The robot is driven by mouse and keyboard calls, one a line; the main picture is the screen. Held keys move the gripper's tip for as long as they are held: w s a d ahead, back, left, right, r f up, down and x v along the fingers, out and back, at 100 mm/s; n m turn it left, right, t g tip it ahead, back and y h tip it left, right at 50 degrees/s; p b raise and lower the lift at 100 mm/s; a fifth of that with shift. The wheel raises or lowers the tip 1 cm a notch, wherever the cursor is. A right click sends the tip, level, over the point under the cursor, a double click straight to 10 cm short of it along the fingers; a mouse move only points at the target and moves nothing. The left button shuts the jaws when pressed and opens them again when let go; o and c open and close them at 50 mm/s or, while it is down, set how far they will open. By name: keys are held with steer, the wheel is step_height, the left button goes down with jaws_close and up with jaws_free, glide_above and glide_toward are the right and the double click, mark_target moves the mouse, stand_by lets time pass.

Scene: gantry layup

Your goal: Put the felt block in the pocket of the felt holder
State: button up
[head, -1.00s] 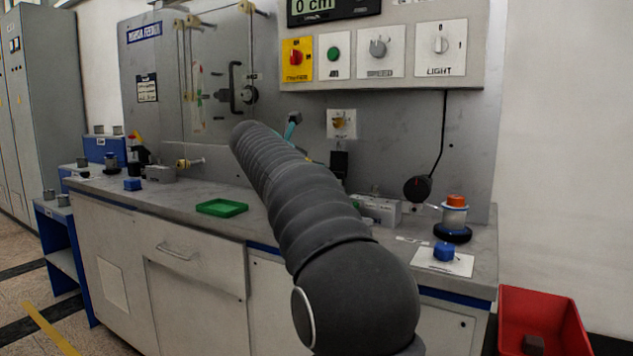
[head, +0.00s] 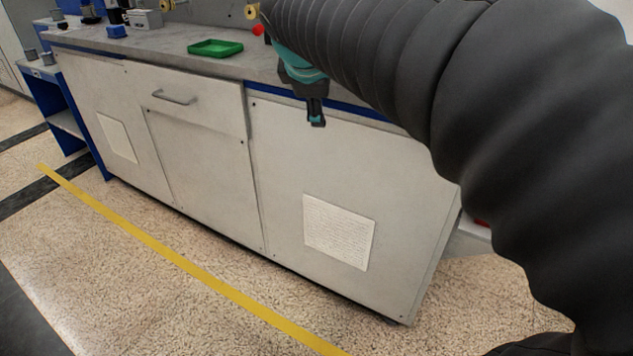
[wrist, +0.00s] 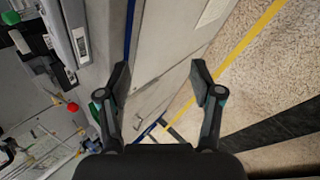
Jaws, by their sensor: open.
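My gripper (head: 316,118) hangs in front of the cabinet face, just below the counter's front edge, in the head view. In the wrist view my gripper (wrist: 159,76) has its two fingers wide apart with nothing between them. I cannot make out a felt block or a felt holder for certain in any current view. My arm hides the right part of the counter in the head view.
The grey counter (head: 85,40) carries a green tray (head: 215,48), a small blue block (head: 116,31) and a grey box (head: 147,18). A blue shelf (head: 66,122) stands at the left. The speckled floor (head: 120,290) is clear, with a yellow line (head: 180,262).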

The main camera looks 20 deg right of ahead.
steer(key=s+a+f+m+y, duration=0.2)
steer(key=s+a+f+m, duration=0.1)
steer(key=s+f+m, duration=0.3)
steer(key=s+a+f+m+g+y, duration=0.1)
steer(key=s+a+f+m, duration=0.3)
steer(key=s+f, duration=0.6)
steer(key=s+m+y, duration=0.1)
steer(key=s+m, duration=0.1)
steer(key=s, duration=0.1)
steer(key=shift+s+f, duration=0.15)
steer(key=shift+f, duration=0.1)
